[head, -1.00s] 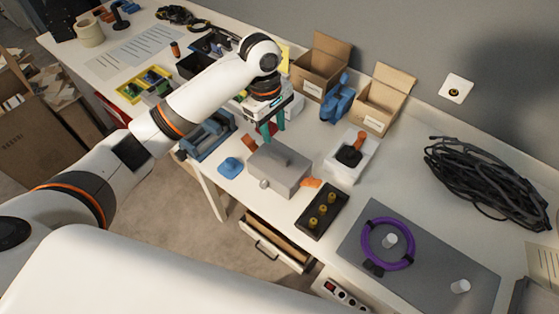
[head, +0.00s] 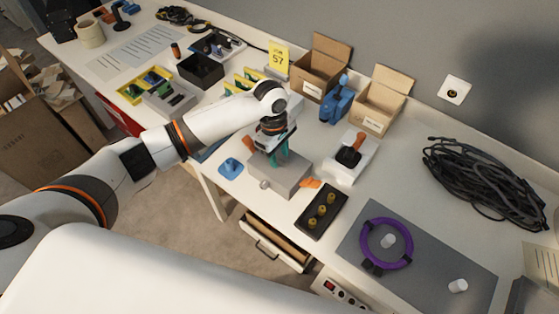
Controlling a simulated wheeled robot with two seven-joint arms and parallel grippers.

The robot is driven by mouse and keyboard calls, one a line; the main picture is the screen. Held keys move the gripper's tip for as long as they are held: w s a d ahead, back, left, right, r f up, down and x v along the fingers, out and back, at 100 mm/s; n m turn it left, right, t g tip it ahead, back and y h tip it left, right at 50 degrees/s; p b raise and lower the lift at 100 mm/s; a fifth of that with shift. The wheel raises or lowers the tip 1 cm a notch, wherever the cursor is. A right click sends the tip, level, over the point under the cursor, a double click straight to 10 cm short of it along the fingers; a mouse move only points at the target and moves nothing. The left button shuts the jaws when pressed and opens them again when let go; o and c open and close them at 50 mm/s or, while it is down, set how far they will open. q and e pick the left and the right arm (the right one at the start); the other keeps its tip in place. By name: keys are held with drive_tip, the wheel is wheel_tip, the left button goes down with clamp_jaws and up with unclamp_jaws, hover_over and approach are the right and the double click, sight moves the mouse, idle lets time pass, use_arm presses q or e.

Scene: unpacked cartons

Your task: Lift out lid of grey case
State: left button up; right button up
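The grey case (head: 285,183) sits on the white table near its front edge, with a small round knob on its front side. Its lid is on, and the lid's top is partly hidden by my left gripper. My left gripper (head: 278,157) is directly above the lid, pointing down, with its two teal fingers apart around the place of the lid's raised handle. The handle is hidden, and contact with it cannot be made out. My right gripper is not in view.
A blue piece (head: 231,168) lies left of the case and a small orange piece (head: 310,183) at its right. A black tray with yellow knobs (head: 321,211) and a white box with a black-and-orange tool (head: 351,156) stand close right. An open drawer (head: 275,245) juts out below.

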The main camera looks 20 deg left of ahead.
sight(279, 156)
use_arm(q)
drive_tip(key=shift+f, duration=0.25)
clamp_jaws()
drive_tip(key=shift+r, duration=0.1)
wheel_tip(279, 156, up, 10)
idle(0.5)
